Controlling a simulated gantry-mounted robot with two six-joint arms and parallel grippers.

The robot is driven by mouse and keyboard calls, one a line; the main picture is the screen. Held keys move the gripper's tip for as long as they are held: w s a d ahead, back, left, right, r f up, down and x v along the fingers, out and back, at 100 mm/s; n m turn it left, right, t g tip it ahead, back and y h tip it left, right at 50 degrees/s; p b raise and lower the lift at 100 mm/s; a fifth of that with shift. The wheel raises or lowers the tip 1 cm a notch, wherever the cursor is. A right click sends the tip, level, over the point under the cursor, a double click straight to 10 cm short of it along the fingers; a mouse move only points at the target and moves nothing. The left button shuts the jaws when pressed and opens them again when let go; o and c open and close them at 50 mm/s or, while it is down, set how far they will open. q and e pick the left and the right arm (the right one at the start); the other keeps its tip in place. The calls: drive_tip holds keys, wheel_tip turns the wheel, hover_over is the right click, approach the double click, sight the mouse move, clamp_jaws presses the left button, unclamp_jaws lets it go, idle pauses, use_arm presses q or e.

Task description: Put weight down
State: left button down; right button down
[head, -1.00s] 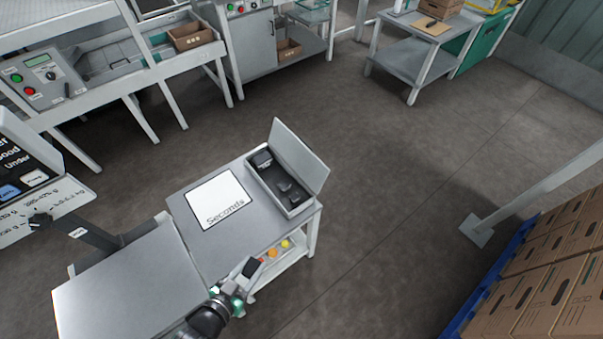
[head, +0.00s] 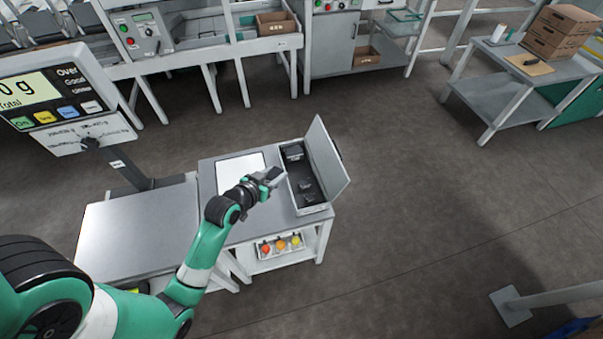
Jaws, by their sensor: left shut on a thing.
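My left gripper (head: 272,176) reaches in from the lower left over the small grey table (head: 262,222). It is shut on a weight, which the fingers mostly hide. It is at the left side of an open weight case (head: 318,208), whose lid (head: 327,160) stands up on the right. Black weights (head: 305,187) show in the case's dark inside. Whether the held weight touches anything cannot be told. A white mat (head: 232,168) lies left of the case, partly behind the gripper. My right gripper is not in view.
A scale with a bare platform (head: 135,232) stands left of the table. Its display (head: 35,90) reads 0 g. A tray of coloured tomatoes (head: 280,245) is on the shelf below. The floor right of the table is free.

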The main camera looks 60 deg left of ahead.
use_arm(q)
drive_tip(key=b+x, duration=0.5)
drive_tip(key=x, duration=0.5)
drive_tip(key=b, duration=0.4)
hover_over(299, 172)
drive_tip(key=f, duration=0.4)
drive_tip(key=shift+s+d+f, duration=0.3)
drive_tip(key=shift+s+d, duration=0.05)
drive_tip(key=shift+w+a, duration=0.1)
drive_tip(key=shift+w, duration=0.1)
drive_tip(key=f+b, duration=0.1)
drive_tip(key=f, duration=0.1)
drive_tip(key=f+b, duration=0.2)
drive_tip(key=shift+w+a, duration=0.15)
drive_tip(key=shift+w, duration=0.05)
drive_tip(key=shift+r, duration=0.2)
drive_tip(key=c, duration=0.8)
unclamp_jaws()
drive_tip(key=shift+f, duration=0.25)
drive_tip(key=shift+c, duration=0.2)
drive_tip(key=shift+o, duration=0.8)
